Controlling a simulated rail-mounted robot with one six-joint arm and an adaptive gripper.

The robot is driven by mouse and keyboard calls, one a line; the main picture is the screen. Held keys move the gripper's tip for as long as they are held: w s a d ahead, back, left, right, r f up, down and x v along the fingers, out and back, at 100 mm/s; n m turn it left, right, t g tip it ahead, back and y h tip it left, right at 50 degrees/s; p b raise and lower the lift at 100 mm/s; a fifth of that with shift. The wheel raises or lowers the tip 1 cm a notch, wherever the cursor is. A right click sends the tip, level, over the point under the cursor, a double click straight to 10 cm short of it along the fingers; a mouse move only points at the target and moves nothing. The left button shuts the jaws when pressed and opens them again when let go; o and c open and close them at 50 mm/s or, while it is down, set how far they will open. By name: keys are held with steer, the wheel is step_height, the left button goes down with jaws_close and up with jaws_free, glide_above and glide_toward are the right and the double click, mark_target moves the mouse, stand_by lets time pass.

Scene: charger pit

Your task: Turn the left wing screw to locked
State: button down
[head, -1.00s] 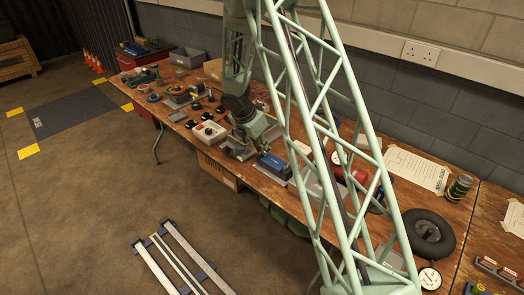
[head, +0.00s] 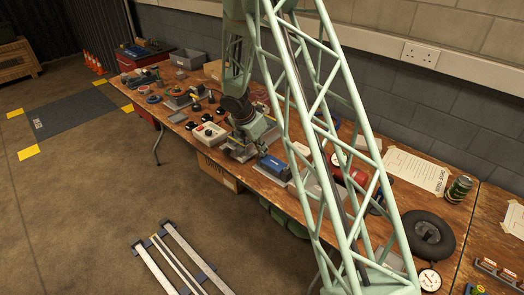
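My gripper (head: 241,146) is low over the workbench (head: 335,205), at the end of my green lattice arm. It is beside a blue block-shaped device (head: 274,167) on a grey base. The fingers are too small and dark here to tell whether they are open or touching anything. I cannot make out the left wing screw; it is too small to see or hidden by my gripper.
A white box with a red button (head: 208,134) stands left of my gripper, with several black knobs near it. A red cylinder (head: 357,176) and a black tyre (head: 428,232) are to the right. Metal rails (head: 180,262) lie on the open floor.

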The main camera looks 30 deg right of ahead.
steer(key=shift+r, duration=0.1)
steer(key=m+g+p, duration=0.1)
steer(key=m+p, duration=0.2)
steer(key=shift+w+m, duration=0.15)
steer(key=shift+m, duration=0.15)
steer(key=m+g+p, duration=0.2)
steer(key=m, duration=0.2)
steer(key=shift+w, duration=0.1)
steer(key=m, duration=0.3)
steer(key=m+g+y+p, duration=0.1)
steer(key=m, duration=0.1)
steer(key=shift+w+d+m+g, duration=0.1)
steer(key=shift+d+m+g, duration=0.05)
steer(key=shift+m+g, duration=0.2)
steer(key=m+g+y, duration=0.1)
steer(key=m, duration=0.3)
steer(key=shift+y, duration=0.4)
steer(key=shift+m, duration=0.25)
steer(key=c, duration=3.4)
jaws_free()
steer(key=o, duration=0.5)
